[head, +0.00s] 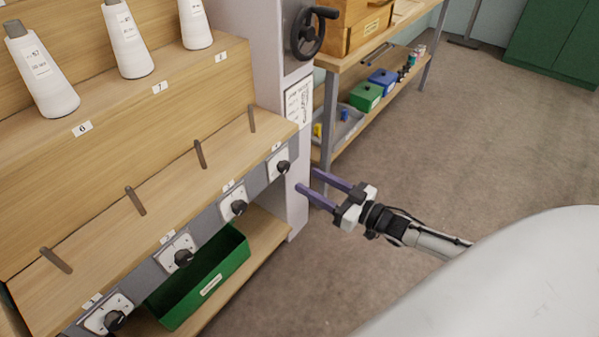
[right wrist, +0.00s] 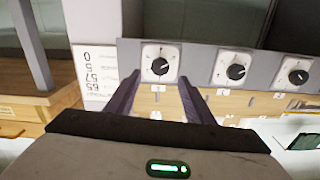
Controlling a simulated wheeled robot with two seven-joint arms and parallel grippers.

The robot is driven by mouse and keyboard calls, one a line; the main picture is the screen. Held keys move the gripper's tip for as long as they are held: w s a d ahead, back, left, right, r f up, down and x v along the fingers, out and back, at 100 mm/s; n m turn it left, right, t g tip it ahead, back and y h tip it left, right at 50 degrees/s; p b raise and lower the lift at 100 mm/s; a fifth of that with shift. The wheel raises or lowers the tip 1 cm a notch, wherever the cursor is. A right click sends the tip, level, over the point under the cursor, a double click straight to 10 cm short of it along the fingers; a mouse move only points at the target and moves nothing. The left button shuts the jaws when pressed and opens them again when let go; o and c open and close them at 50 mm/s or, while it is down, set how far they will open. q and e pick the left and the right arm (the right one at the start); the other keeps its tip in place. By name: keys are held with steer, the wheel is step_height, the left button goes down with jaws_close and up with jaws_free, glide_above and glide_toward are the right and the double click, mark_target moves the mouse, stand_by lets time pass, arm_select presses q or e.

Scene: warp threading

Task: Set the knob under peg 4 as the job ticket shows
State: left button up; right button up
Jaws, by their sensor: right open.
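The knob under peg 4 (head: 283,167) is a black knob on a white dial plate, the rightmost of the row in the head view. In the right wrist view this knob (right wrist: 160,66) shows between my fingertips, ahead of them and not gripped. My right gripper (head: 307,180) is open and empty, its two purple fingers pointing left at the panel's right end. Peg 4 (head: 252,118) is a thin tilted rod on the ledge above the knob. My left gripper is not in view.
More knobs (head: 238,207) run along the panel to the left. A green bin (head: 205,280) sits on the shelf below. A black handwheel (head: 308,33) juts from the post above. A wooden bench (head: 385,38) stands behind. The floor at the right is clear.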

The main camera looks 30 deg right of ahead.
steer(key=v, duration=0.2)
steer(key=shift+s+d, duration=0.1)
steer(key=shift+s, duration=0.2)
stand_by(0.3)
steer(key=s+a+f+g+h+p, duration=0.1)
steer(key=s+a+f+g+p, duration=0.1)
steer(key=s+a, duration=0.3)
steer(key=s+a+f+g+h+p, duration=0.1)
steer(key=s+a+f+p, duration=0.15)
steer(key=a, duration=0.55)
steer(key=s+a+r+g+h+p, duration=0.1)
steer(key=s+a+g, duration=0.4)
steer(key=s, duration=0.8)
steer(key=shift+s+a+r+m+h+p, duration=0.15)
steer(key=shift+a+r+m+h+p, duration=0.2)
steer(key=shift+a+r+p, duration=0.6)
steer(key=shift+a+f, duration=0.25)
